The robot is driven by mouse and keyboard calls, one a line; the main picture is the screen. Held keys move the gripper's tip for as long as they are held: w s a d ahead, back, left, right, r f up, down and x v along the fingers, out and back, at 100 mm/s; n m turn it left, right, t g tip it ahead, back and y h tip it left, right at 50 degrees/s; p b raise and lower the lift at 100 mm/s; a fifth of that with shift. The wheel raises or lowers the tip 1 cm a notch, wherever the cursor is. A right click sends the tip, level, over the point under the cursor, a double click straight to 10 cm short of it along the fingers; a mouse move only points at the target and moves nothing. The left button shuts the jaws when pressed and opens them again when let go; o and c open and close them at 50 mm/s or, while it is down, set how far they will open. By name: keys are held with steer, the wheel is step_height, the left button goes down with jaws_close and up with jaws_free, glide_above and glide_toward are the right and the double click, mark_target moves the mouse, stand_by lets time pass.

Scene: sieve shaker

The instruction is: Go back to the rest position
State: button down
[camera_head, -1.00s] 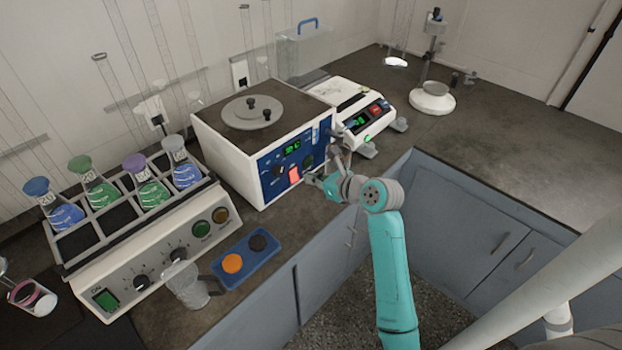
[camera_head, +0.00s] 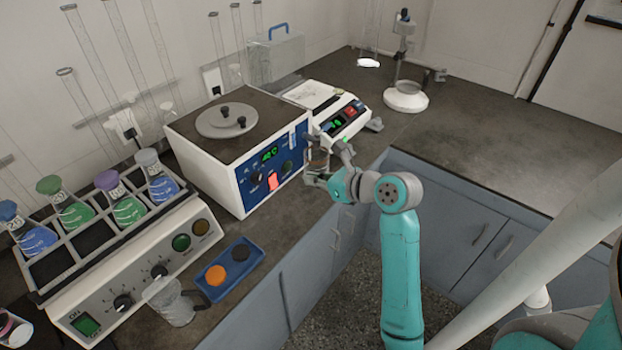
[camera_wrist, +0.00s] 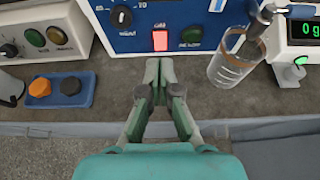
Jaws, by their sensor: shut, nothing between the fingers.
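My gripper (camera_head: 312,176) is in front of the white box with a blue control panel (camera_head: 270,168), above the counter's front edge. In the wrist view my gripper (camera_wrist: 160,70) has its fingers together, with nothing between them. The fingertips are below the lit red switch (camera_wrist: 160,40) on the panel and look apart from it. The red switch also shows in the head view (camera_head: 272,181), and the green display beside it is lit. My teal arm reaches up to the gripper from the lower right.
A flask rack (camera_head: 120,285) stands at left. A blue tray (camera_head: 232,292) with orange and black discs and a glass beaker (camera_head: 172,302) are near the front edge. A balance (camera_head: 335,122) stands behind right. A glass vessel (camera_wrist: 232,65) is right of my fingers. The right counter is largely clear.

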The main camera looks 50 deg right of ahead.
stand_by(0.4)
steer(key=s+a+f+n+h, duration=0.2)
steer(key=s+a+f+n, duration=1)
steer(key=a+f+n, duration=0.3)
steer(key=s+a+r+n, duration=0.2)
steer(key=s+a+n, duration=0.1)
steer(key=s+n, duration=0.4)
steer(key=s+a+r+n+t+y, duration=0.1)
steer(key=s+a+r+n, duration=0.1)
steer(key=s+n, duration=0.4)
steer(key=s+a+r+n, duration=0.2)
steer(key=s+a+n, duration=0.3)
steer(key=s+n, duration=0.2)
steer(key=shift+s+n+t+y, duration=0.3)
steer(key=shift+s, duration=0.15)
